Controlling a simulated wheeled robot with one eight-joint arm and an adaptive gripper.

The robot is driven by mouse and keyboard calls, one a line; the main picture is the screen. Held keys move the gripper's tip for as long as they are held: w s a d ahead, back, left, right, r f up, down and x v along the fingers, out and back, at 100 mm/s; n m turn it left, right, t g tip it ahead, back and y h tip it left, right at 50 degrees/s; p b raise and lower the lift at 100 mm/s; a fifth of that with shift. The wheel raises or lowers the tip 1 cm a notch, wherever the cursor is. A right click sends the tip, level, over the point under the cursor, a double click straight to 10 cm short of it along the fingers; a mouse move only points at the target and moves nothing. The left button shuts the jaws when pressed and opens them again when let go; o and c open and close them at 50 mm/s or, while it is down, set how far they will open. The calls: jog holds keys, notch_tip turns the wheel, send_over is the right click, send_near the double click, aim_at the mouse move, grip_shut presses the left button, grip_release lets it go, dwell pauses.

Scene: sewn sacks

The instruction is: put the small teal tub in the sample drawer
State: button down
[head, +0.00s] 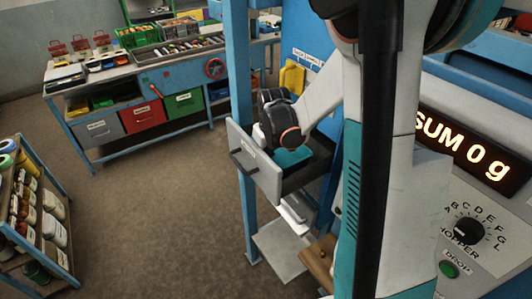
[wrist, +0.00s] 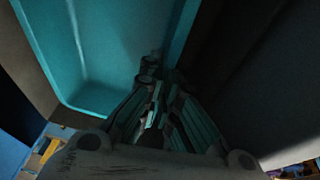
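The teal tub (head: 293,158) is inside the pulled-out drawer (head: 262,172), which has a light grey front with a label too small to read. In the wrist view the tub (wrist: 100,45) fills the upper left, seen from above and looking empty. My gripper (wrist: 160,75) reaches down at the tub's near right side, with its fingers close together on either side of the tub's wall. It appears shut on that wall. In the head view the fingers are hidden behind my wrist. I cannot tell whether the tub touches the drawer floor.
A blue post (head: 241,120) stands close to the drawer's left. The hopper panel with its lit display (head: 468,145) is at the right. A workbench (head: 150,80) with bins is at the back, and a stocked rack (head: 35,215) at the left. Open floor lies between.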

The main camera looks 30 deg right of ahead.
jog(key=c, duration=1.8)
grip_release()
jog(key=shift+s+f, duration=0.1)
jog(key=shift+f, duration=0.1)
jog(key=shift+r+p, duration=0.55)
jog(key=shift+p, duration=0.1)
jog(key=v, duration=1.2)
jog(key=shift+r, duration=0.1)
